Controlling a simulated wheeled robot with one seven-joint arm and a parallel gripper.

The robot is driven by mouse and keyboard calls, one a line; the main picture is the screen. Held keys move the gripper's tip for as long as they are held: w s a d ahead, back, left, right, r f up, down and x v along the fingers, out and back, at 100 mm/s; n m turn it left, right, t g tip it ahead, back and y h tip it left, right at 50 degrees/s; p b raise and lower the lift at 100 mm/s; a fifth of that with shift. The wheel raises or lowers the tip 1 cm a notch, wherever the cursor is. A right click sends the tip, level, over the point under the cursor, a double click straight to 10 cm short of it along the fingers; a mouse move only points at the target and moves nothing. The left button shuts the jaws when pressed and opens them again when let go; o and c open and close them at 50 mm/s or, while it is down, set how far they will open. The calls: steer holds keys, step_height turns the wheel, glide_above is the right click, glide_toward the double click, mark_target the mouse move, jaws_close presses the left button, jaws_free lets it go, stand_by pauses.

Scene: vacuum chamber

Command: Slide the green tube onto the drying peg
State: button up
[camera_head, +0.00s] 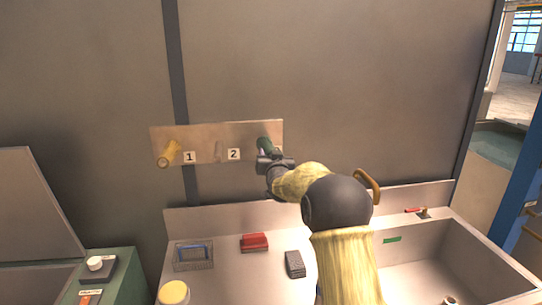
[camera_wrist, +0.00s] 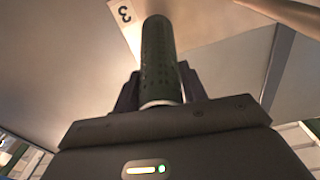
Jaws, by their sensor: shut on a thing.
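The dark green perforated tube (camera_wrist: 158,50) stands between the two fingers of my gripper (camera_wrist: 160,88) in the wrist view, with a pale ring at its lower end. In the head view the green tube (camera_head: 264,142) is at the right end of a wall panel (camera_head: 204,134), and my gripper (camera_head: 268,161) is shut on it. The tube's far end points at the panel beside a label 3 (camera_wrist: 124,13). I cannot see a peg there, nor tell whether the tube is around one. A bare peg (camera_head: 218,150) shows beside label 2.
A yellow tube (camera_head: 168,154) sits at the panel's left, beside label 1. Below are a counter with a red block (camera_head: 254,242), a dark grey block (camera_head: 294,264), a wire basket (camera_head: 193,255) and a sink (camera_head: 430,270) at the right. The wall above the panel is clear.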

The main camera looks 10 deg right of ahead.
steer(key=shift+w+f+p, duration=0.15)
steer(key=shift+w+p, duration=0.25)
steer(key=shift+w, duration=1)
steer(key=shift+w, duration=0.1)
steer(key=o, duration=1.3)
steer(key=shift+f, duration=0.1)
steer(key=s+b, duration=0.7)
steer(key=s, duration=1)
steer(key=shift+s+a+f, duration=0.15)
steer(key=shift+s+f, duration=0.05)
